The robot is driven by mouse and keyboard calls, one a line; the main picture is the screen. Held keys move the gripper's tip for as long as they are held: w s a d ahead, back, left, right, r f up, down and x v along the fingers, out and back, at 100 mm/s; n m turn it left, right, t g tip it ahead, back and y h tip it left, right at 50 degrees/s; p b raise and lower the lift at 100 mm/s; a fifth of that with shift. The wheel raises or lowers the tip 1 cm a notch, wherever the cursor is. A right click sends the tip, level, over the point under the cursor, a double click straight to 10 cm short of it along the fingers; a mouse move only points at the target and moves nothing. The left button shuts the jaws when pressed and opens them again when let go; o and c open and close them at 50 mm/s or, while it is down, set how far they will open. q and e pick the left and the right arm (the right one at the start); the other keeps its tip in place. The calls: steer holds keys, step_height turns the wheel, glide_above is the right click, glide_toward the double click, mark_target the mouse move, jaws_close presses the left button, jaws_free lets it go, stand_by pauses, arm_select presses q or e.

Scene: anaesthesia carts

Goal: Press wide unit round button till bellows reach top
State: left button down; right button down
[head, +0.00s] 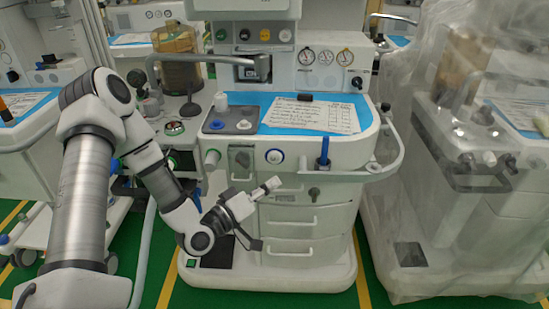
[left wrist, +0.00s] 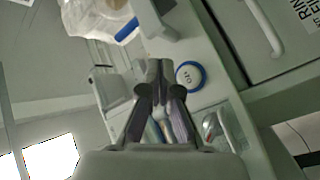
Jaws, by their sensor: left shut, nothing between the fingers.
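The wide unit (head: 330,150) stands in the middle of the head view. A round white button with a blue ring (head: 274,156) is on its front, below the worktop edge; it also shows in the left wrist view (left wrist: 190,76), just right of the fingertips. My left gripper (head: 272,184) is shut and empty, a little below the button in the head view. I see no contact with the button. The tan bellows (head: 178,62) stand in a housing at the unit's upper left, partly behind a grey arm. Their exact height is hard to tell. My right gripper is out of view.
A paper sheet (head: 311,114) lies on the blue mat. A blue upright handle (head: 324,152) and a white rail (head: 398,150) are right of the button. Drawers (head: 290,222) are below. A plastic-covered cart (head: 460,180) stands at right.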

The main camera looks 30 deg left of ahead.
mark_target(275, 158)
arm_select(q)
steer(key=w+a, duration=0.2)
steer(key=w, duration=0.1)
steer(key=w+a, duration=0.1)
steer(key=w, duration=0.1)
steer(key=shift+w, duration=0.1)
stand_by(1.3)
steer(key=shift+w+a, duration=0.2)
steer(key=shift+w, duration=0.05)
